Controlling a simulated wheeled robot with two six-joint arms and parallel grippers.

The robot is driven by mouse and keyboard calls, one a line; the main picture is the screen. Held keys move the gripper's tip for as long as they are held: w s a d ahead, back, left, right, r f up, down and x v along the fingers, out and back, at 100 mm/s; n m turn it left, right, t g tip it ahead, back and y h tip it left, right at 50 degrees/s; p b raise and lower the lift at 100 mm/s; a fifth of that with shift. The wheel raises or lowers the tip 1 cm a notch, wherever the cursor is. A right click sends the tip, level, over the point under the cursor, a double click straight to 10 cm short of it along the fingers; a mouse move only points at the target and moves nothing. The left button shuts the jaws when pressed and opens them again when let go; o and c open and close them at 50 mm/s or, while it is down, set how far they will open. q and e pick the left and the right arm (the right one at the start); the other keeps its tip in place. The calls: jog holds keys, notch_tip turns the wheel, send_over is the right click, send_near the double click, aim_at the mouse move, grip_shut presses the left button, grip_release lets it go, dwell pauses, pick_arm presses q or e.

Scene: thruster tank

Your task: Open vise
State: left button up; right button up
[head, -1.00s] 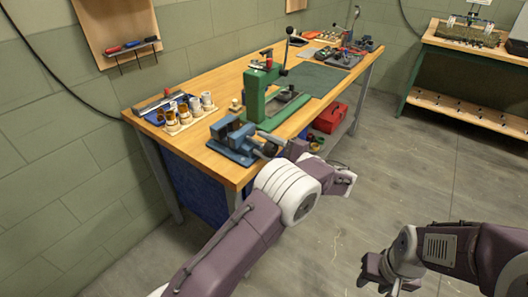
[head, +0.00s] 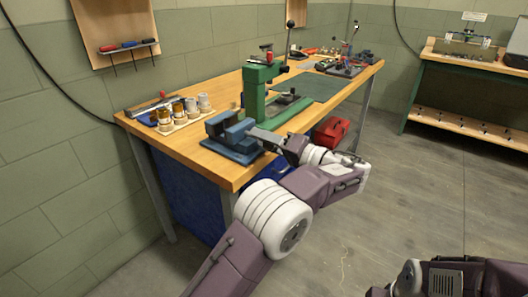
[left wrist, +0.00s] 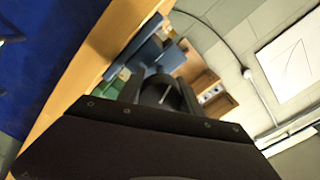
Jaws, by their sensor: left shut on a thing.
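The blue bench vise (head: 230,140) is fixed near the close corner of the wooden workbench. Its screw end points right, toward my left gripper (head: 285,143). My left gripper is shut at that screw end, on the vise handle, past the bench's front edge. In the left wrist view, the blue vise (left wrist: 147,52) lies just beyond the gripper (left wrist: 160,88), and a thin pale bar shows between the dark fingers. The fingers hide much of the handle. Only a dark edge of my right gripper (head: 376,292) shows at the bottom, so its jaws cannot be judged.
A green press (head: 256,98) stands on the workbench (head: 212,165) behind the vise. A rack of small cups (head: 180,116) is to its left. A red toolbox (head: 331,131) sits below the bench. The floor to the right is clear.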

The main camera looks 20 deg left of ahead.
pick_arm(q)
jog(key=shift+f+n+b, duration=0.15)
jog(key=shift+n+b, duration=2.75)
jog(key=shift+b, duration=0.05)
pick_arm(e)
notch_tip(320, 180, down, 7)
pick_arm(q)
jog(key=o, duration=1.4)
jog(key=shift+c, duration=0.2)
jog(key=p+v, duration=0.3)
jog(key=v, duration=0.6)
jog(key=shift+p, duration=0.35)
pick_arm(e)
notch_tip(320, 180, up, 4)
jog(key=shift+f, duration=0.15)
